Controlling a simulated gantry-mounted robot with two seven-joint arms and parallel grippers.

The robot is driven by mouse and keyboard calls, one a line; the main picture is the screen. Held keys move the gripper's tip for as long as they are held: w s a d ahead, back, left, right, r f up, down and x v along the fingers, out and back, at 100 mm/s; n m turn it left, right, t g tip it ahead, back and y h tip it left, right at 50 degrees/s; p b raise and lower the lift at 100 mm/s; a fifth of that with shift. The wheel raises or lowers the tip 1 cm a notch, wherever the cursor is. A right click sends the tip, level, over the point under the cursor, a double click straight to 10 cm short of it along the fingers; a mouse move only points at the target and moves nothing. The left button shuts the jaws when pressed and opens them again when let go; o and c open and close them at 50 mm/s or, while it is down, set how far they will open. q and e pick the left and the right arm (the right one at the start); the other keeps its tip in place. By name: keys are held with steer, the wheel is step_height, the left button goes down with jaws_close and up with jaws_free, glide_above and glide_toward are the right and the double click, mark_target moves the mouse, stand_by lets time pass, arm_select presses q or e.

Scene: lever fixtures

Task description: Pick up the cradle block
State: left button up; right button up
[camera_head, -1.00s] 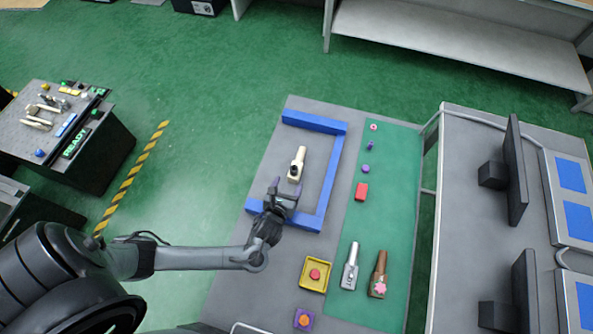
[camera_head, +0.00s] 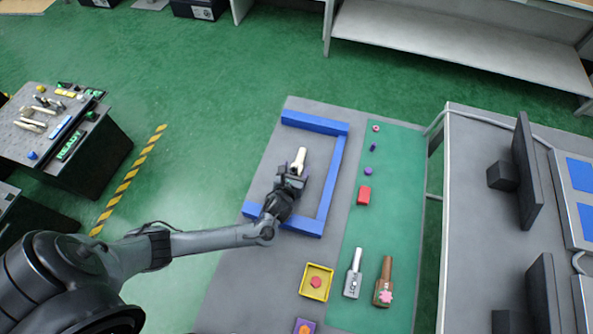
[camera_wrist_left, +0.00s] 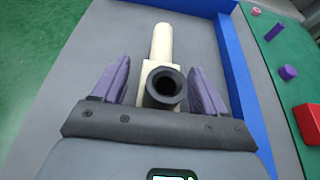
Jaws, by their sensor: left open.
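A cream block with a long rounded handle and a black round socket, apparently the cradle block (camera_head: 300,156), lies inside the blue frame on the grey table. In the left wrist view the same block (camera_wrist_left: 161,42) points away from me, its black socket facing the camera. My left gripper (camera_head: 293,173) is over the near end of the block. In the left wrist view its purple fingers (camera_wrist_left: 158,78) are open, one on each side of the block's square body, with a gap visible at each side. My right gripper is not in view.
The blue frame (camera_head: 330,180) borders the block. On the green mat (camera_head: 395,200) lie a red block (camera_head: 363,195), small purple pieces, a grey lever fixture (camera_head: 353,275) and a brown one (camera_head: 383,282). A yellow tray (camera_head: 304,283) with a red button is nearer.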

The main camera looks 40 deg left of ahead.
arm_select(q)
steer(key=c, duration=1.1)
steer(key=shift+c, duration=0.2)
